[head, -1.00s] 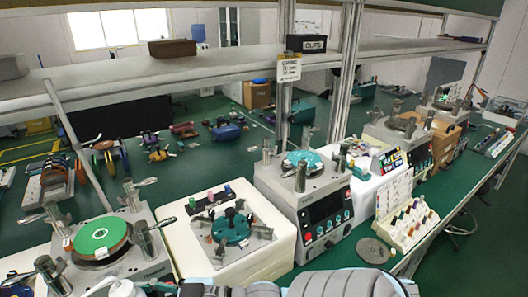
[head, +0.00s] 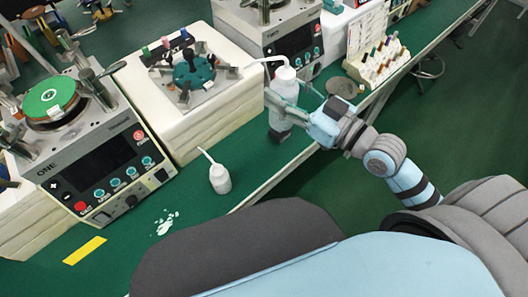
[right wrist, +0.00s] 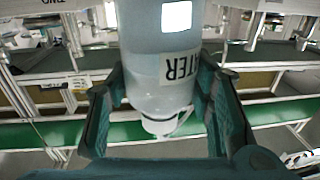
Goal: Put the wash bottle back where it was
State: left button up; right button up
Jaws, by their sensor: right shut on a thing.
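The wash bottle (head: 284,88), translucent with a white cap and a bent spout pointing left, is held upright at the bench's front side, right of the cream block. My right gripper (head: 290,106) is shut around its body. In the right wrist view the bottle (right wrist: 158,55) sits between both fingers, its WATER label partly showing and upside down. I cannot tell whether its base touches the bench. A smaller white bottle (head: 220,178) with a thin slanted spout stands on the green bench (head: 180,195). My left gripper is out of view.
A lapping machine (head: 95,160) with a green disc stands at left. A cream block (head: 205,125) carries a teal fixture. Another machine (head: 290,40) and a rack of coloured pieces (head: 378,60) stand behind right. White spots (head: 165,223) and yellow tape (head: 84,250) mark clear bench.

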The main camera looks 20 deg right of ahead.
jog(key=w+a+f+n+g+y+b, duration=0.1)
jog(key=w+f+n+y+b, duration=0.1)
jog(key=w+f+b, duration=0.5)
jog(key=s+a+r+n+g+y+b, duration=0.1)
jog(key=a+r+n+g+y+b, duration=0.45)
jog(key=b, duration=0.65)
pick_arm(q)
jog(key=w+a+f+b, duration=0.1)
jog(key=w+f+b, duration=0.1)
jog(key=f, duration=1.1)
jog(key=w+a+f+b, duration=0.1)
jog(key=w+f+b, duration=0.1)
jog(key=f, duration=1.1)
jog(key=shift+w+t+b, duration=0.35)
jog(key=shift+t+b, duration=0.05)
jog(key=shift+b, duration=0.25)
pick_arm(e)
notch_tip(320, 180, down, 20)
jog(key=g, duration=0.2)
jog(key=shift+s+a+f, duration=0.15)
jog(key=shift+s+a, duration=0.05)
jog(key=shift+s, duration=0.1)
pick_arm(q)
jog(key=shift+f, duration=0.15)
